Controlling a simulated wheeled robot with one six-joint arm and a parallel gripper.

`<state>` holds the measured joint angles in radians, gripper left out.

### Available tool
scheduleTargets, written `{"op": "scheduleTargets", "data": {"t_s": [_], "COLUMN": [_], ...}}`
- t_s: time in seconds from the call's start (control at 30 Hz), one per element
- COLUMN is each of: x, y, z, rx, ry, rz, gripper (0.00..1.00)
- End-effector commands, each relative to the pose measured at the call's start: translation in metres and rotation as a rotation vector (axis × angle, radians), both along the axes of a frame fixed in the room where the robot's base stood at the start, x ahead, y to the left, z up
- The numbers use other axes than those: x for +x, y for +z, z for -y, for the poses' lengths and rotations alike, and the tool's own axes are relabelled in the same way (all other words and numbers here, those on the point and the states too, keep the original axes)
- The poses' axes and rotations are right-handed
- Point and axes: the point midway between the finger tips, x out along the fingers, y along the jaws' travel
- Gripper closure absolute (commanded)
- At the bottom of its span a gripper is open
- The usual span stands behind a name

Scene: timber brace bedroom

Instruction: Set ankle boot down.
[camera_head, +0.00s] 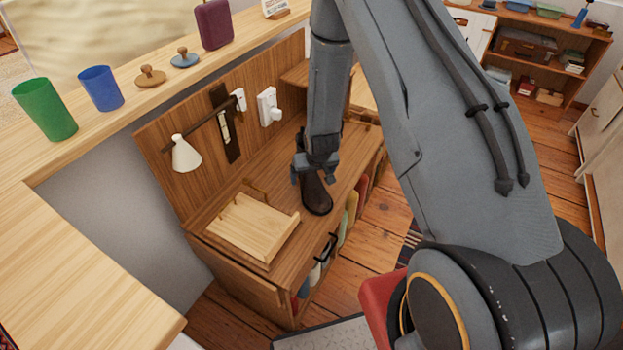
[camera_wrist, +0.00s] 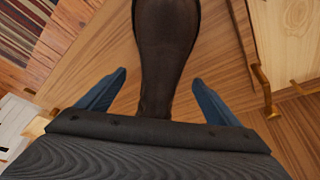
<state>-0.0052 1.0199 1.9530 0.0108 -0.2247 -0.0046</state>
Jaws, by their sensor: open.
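The dark brown ankle boot (camera_head: 316,196) stands on the wooden cabinet top (camera_head: 237,195), to the right of a light wooden tray. In the wrist view the boot (camera_wrist: 167,50) runs from the top edge down between my two blue fingers. My gripper (camera_head: 314,172) is over the upper part of the boot in the head view. In the wrist view my gripper (camera_wrist: 158,85) is open, with a gap on each side of the boot. The boot's upper end is partly hidden by my gripper in the head view.
The light wooden tray (camera_head: 245,225) lies just left of the boot. A wall lamp (camera_head: 185,153) and white switches (camera_head: 268,106) are on the wooden back panel. Green (camera_head: 45,109) and blue (camera_head: 100,88) cups stand on the ledge. Coloured items hang along the cabinet's front.

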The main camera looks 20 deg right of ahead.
Motion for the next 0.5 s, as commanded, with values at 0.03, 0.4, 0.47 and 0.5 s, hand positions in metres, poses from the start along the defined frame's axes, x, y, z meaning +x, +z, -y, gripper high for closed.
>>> {"op": "scheduleTargets", "data": {"t_s": [0.03, 0.4, 0.47, 0.5], "x": [0.0, 0.011, 0.012, 0.012], "y": [-0.005, -0.034, -0.034, -0.034], "z": [0.001, 0.002, 0.002, 0.002], "rx": [0.0, 0.0, 0.0, 0.0], "ry": [0.0, 0.0, 0.0, 0.0], "rz": [-0.003, -0.001, -0.001, 0.0], "gripper": [0.14, 0.14, 0.14, 0.14]}}
